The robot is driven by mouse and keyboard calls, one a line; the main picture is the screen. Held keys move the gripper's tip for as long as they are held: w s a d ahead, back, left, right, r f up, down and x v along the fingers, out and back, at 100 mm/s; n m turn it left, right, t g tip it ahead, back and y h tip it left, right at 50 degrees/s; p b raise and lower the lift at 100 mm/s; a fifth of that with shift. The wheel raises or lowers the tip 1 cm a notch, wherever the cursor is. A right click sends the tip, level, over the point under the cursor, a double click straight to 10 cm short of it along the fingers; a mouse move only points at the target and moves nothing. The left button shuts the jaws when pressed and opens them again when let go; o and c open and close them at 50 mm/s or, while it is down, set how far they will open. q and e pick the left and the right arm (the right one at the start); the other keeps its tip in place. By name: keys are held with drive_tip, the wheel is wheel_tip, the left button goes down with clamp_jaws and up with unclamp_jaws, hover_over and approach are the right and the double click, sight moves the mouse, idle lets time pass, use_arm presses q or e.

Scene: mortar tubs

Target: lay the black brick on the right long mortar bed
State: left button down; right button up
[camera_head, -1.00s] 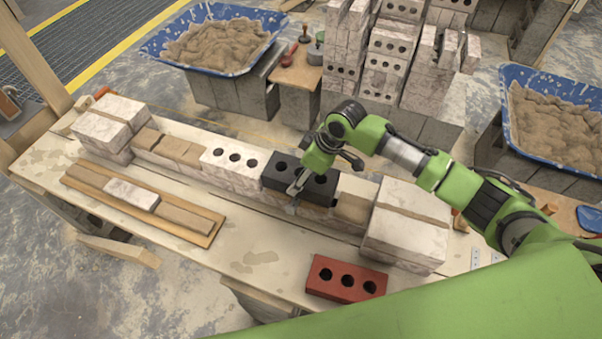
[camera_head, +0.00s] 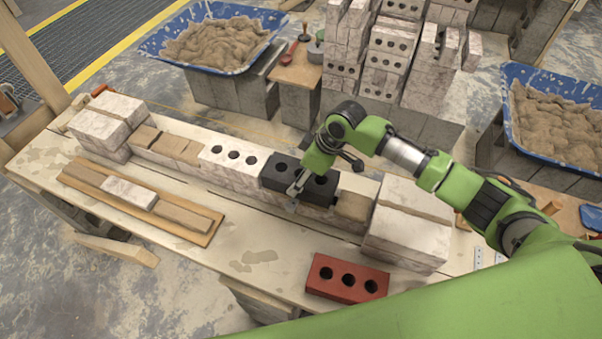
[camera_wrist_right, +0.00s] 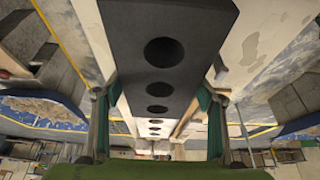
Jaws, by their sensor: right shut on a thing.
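The black brick (camera_head: 271,177), with round holes, lies level in line with the low wall, just right of a white holed brick (camera_head: 233,164). It covers part of the right mortar bed; bare tan mortar (camera_head: 353,206) shows to its right. I cannot tell whether the brick's underside touches the bed. My right gripper (camera_head: 297,186) is shut on the brick, with a finger on its near side. In the right wrist view the brick (camera_wrist_right: 165,25) sits between both fingers (camera_wrist_right: 157,122). My left gripper is not in view.
A tall white block stack (camera_head: 405,225) closes the wall's right end, and another (camera_head: 105,122) its left end. Left mortar (camera_head: 165,144) lies bare. A red brick (camera_head: 346,279) and a wooden board (camera_head: 190,229) lie on the table in front. Blue mortar tubs (camera_head: 245,20) stand behind.

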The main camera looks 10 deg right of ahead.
drive_tip(key=shift+w+a+r, duration=0.1)
drive_tip(key=shift+w, duration=0.1)
drive_tip(key=o, duration=2.2)
drive_tip(key=shift+s, duration=0.1)
drive_tip(key=shift+c, duration=0.2)
drive_tip(key=shift+s+f, duration=0.25)
drive_tip(key=shift+f, duration=0.15)
drive_tip(key=v, duration=1.2)
drive_tip(key=shift+r, duration=0.25)
drive_tip(key=shift+w, duration=0.1)
